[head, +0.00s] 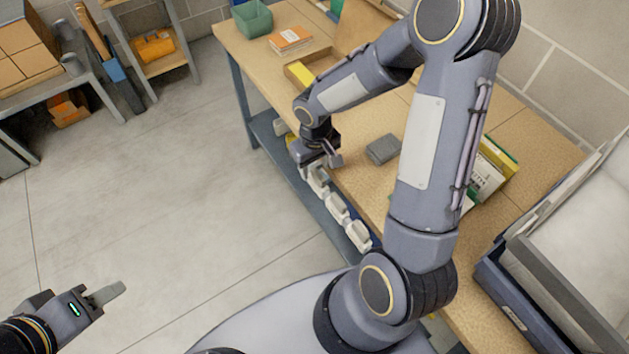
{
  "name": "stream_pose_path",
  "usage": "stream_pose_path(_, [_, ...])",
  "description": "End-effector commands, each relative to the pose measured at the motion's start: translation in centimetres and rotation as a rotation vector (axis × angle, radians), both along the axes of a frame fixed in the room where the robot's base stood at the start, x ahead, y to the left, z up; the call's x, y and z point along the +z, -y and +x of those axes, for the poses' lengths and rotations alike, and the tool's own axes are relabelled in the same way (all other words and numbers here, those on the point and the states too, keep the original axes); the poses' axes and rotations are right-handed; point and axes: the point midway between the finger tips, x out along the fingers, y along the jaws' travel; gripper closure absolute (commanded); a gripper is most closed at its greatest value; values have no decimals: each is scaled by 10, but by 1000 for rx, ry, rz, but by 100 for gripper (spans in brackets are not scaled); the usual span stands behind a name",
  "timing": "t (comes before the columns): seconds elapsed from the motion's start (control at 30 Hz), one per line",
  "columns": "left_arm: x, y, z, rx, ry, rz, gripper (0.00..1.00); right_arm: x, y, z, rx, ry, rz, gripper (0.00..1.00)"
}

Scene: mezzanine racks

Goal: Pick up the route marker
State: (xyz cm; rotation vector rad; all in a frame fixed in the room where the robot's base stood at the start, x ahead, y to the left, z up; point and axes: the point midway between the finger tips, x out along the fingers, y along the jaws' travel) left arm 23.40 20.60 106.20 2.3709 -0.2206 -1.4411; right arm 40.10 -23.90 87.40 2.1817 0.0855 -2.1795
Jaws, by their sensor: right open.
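I cannot tell with certainty which item is the route marker. My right gripper (320,160) points down at the near edge of the wooden workbench (352,122) and is open. A small yellow item shows partly beside it, mostly hidden by the gripper. Several white items (337,206) stand in a row below the bench edge, just under and in front of the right gripper. A grey block (382,149) lies on the bench to the right of the gripper. My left gripper (108,293) is at the lower left over the floor, away from the bench; its finger opening is not clear.
A green bin (252,18), an orange-and-white box (290,39) and a tray with a yellow item (300,73) sit on the far bench. My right arm hides the bench middle. A grey crate (560,290) stands at right. Left floor is clear.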

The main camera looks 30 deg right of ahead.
Motion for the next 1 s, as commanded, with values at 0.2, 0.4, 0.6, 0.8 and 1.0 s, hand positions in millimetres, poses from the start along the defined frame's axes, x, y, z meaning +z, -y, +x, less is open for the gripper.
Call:
stream_pose_path(0.2, [2, 0, 0, 0, 0, 0, 64, -24, 2, -1, 0, -5, 1, 52])
stream_pose_path(0.4, [10, 0, 0, 0, 0, 0, 64, -52, 9, -3, -1, -6, 3, 52])
stream_pose_path(0.6, [9, 0, 0, 0, 0, 0, 64, -71, 8, -2, 1, -1, 1, 52])
stream_pose_path(0.8, [9, 0, 0, 0, 0, 0, 64, -72, 8, -1, -1, 0, 1, 52])
stream_pose_path(1.0, [9, 0, 0, 0, 0, 0, 64, -72, 8, -1, -1, 0, 1, 75])
